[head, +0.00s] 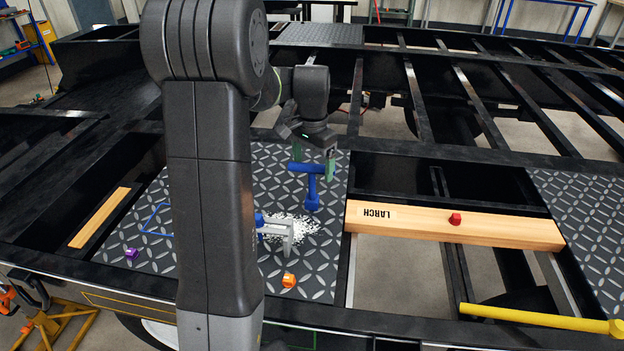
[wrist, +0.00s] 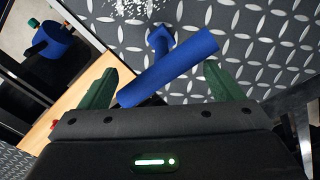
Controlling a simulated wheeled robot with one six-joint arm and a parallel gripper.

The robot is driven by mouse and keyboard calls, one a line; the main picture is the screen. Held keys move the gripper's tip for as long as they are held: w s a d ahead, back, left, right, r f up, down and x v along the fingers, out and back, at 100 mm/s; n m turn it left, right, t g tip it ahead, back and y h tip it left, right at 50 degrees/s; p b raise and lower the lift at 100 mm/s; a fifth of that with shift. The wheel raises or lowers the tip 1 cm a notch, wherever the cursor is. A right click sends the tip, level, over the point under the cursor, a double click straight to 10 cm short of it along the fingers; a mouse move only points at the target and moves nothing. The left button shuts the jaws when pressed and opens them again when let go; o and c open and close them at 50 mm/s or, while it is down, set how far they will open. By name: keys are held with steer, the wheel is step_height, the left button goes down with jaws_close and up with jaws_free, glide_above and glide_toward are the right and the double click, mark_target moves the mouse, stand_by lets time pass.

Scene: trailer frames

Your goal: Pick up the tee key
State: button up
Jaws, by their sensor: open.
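The tee key (head: 312,189) is blue and T-shaped. It stands upright on the diamond plate (head: 325,275), crossbar on top and a wider foot below. In the wrist view its crossbar (wrist: 170,68) lies slantwise across the space between my green fingertips. My gripper (head: 311,152) is open, pointing down at the crossbar from above. In the wrist view the fingers of my gripper (wrist: 160,86) stand apart on either side of the bar, with no clear grip on it. Whether the bar is fully between the fingers or still below them, I cannot tell.
A grey bracket (head: 288,233) stands beside white granules near the key. An orange piece (head: 289,280) and a purple piece (head: 131,253) lie on the plate. A larch beam (head: 400,220) with a red piece (head: 455,219) spans open frame at right. A yellow bar (head: 540,318) lies front right.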

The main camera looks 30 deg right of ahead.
glide_above(312, 198)
steer(key=f, duration=0.5)
steer(key=shift+w+d+f, duration=0.3)
steer(key=shift+w+f, duration=0.05)
steer(key=shift+w, duration=0.05)
jaws_close()
